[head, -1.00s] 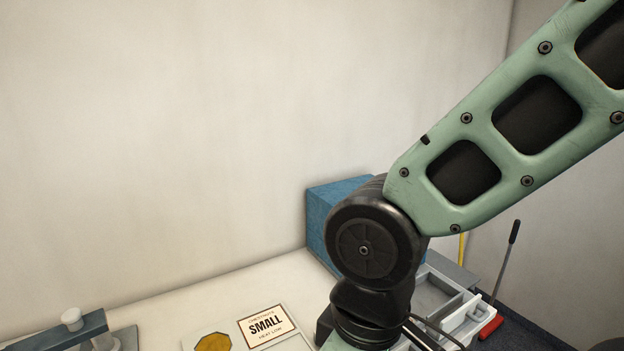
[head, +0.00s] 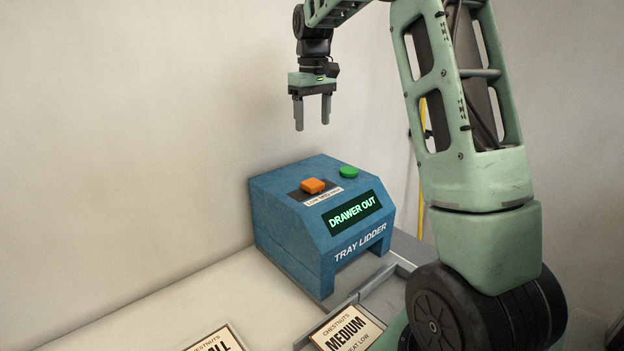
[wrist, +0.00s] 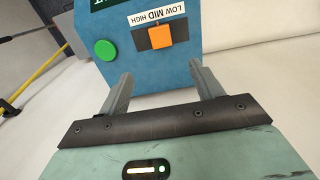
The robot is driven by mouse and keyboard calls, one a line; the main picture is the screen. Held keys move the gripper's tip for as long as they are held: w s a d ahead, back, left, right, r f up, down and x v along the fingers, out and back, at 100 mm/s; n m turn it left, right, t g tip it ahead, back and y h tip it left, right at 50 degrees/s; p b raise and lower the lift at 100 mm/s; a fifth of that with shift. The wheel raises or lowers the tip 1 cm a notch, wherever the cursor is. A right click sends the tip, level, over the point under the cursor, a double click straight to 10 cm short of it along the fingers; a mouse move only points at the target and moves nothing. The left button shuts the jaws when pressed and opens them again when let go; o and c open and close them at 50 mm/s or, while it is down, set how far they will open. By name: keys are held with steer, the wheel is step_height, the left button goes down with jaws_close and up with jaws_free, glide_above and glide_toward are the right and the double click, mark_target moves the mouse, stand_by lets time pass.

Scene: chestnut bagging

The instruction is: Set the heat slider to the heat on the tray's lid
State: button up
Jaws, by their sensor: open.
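The tray lidder (head: 285,230) is a blue machine on the counter. Its heat slider has an orange knob (head: 313,186) in a dark slot on top. In the wrist view the knob (wrist: 161,36) is beside the word MID on the LOW MID HIGH label. A lid card (head: 347,330) in front of the lidder reads CHESTNUTS MEDIUM, with a heat line ending in LOW, partly cut off. My gripper (head: 312,125) is open and empty, pointing down above the lidder, clear of the knob. Its fingers (wrist: 158,82) also show in the wrist view.
A green button (head: 348,172) is right of the slider. The lidder's display (head: 352,213) reads DRAWER OUT. Another card (head: 215,343), partly cut off, lies on the counter at the front left. The counter left of the lidder is clear.

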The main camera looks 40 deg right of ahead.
mark_target(312, 182)
step_height(312, 182, down, 17)
steer(key=p, duration=0.2)
steer(key=shift+s+a+r+p, duration=0.1)
steer(key=shift+r+p, duration=0.05)
steer(key=shift+p, duration=0.15)
steer(key=c, duration=1.4)
steer(key=shift+w+a, duration=0.2)
steer(key=shift+a, duration=1.95)
steer(key=o, duration=1.4)
steer(key=shift+a, duration=0.15)
steer(key=shift+r, duration=0.1)
